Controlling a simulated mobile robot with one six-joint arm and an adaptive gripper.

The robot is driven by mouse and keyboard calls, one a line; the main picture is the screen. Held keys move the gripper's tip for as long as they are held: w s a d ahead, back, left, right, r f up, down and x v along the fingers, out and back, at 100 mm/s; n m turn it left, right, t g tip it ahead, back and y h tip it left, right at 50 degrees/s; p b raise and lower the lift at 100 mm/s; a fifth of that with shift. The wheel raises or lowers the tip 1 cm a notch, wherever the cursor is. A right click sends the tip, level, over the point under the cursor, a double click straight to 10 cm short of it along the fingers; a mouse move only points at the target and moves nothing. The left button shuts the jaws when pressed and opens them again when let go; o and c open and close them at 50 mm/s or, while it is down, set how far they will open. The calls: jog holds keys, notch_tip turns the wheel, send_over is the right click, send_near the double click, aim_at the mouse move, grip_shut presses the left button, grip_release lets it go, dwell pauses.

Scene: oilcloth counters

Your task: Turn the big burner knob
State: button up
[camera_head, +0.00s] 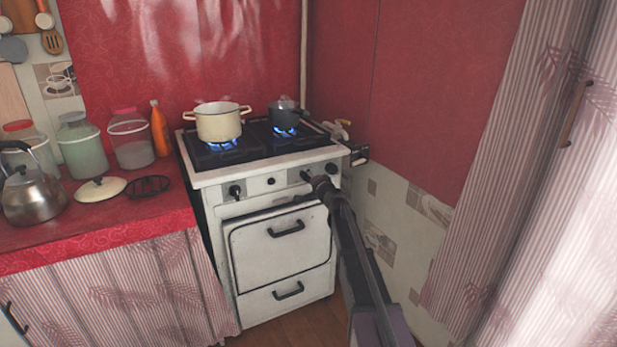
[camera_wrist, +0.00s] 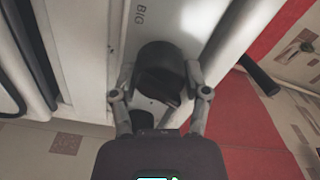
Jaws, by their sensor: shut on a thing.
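The big burner knob (camera_wrist: 157,68) is black and sits on the white front panel beside the printed word BIG in the wrist view. My gripper (camera_wrist: 160,88) has one finger on each side of the knob and is shut on it. In the head view my gripper (camera_head: 318,183) is at the right part of the stove's (camera_head: 252,170) front panel. It hides part of the panel there, so the held knob is hard to make out.
A cream pot (camera_head: 219,124) and a dark pot (camera_head: 284,118) stand over blue flames. The oven door (camera_head: 280,255) is shut. A red counter (camera_head: 110,225) with a kettle (camera_head: 34,195) and jars is at the left. A striped curtain (camera_head: 500,170) hangs at the right.

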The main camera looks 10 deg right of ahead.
jog(key=n, duration=0.5)
jog(key=shift+w, duration=0.15)
dwell(0.3)
jog(key=o, duration=1.1)
jog(key=shift+o, duration=0.2)
jog(key=v, duration=1.2)
